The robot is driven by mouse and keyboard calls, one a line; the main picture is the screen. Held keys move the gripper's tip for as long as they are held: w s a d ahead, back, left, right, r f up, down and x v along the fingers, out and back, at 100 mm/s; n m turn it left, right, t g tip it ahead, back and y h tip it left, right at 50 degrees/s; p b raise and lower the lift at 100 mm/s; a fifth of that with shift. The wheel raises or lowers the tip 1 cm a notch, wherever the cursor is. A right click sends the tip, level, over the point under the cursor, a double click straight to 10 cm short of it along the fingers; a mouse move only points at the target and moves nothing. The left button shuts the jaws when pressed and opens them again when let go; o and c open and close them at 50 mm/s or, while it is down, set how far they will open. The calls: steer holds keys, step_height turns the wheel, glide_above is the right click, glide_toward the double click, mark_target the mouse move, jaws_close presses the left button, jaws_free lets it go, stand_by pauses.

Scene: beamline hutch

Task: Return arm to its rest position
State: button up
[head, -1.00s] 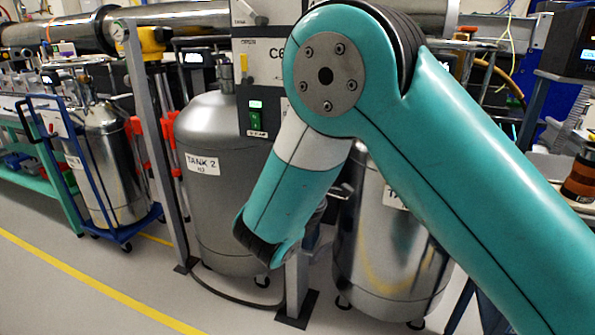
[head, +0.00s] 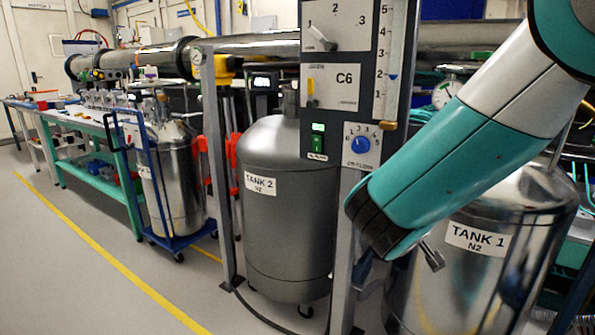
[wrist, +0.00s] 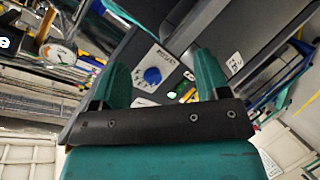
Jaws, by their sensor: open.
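My gripper (wrist: 162,75) shows in the wrist view, its two teal fingers spread apart with nothing between them. Beyond the fingers is the grey C6 control panel (wrist: 127,72), seen tilted, with its blue knob (wrist: 152,76). In the head view my arm comes down from the upper right and bends at a dark joint beside the panel, in front of TANK 1. My gripper's fingers cannot be made out there. The C6 panel (head: 332,77) carries a grey lever, a green lit switch (head: 317,142) and the blue knob (head: 360,144).
TANK 2 (head: 285,220) stands left of the panel post, and shiny TANK 1 (head: 465,285) stands behind my arm. A small cylinder on a blue cart (head: 170,185) and a green bench (head: 95,175) are farther left. The floor left of the yellow line (head: 110,265) is clear.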

steer(key=s+a+r+g+y, duration=0.1)
steer(key=s+a+g+y, duration=0.25)
steer(key=s, duration=0.65)
steer(key=s+a+n+g+y, duration=0.1)
steer(key=s+a+g+y, duration=0.3)
steer(key=s, duration=0.6)
steer(key=s+r+g+y, duration=0.15)
steer(key=s+g, duration=0.35)
steer(key=s, duration=0.5)
step_height(320, 180, up, 20)
steer(key=p, duration=2.1)
steer(key=shift+w+y, duration=0.35)
steer(key=shift+y, duration=0.05)
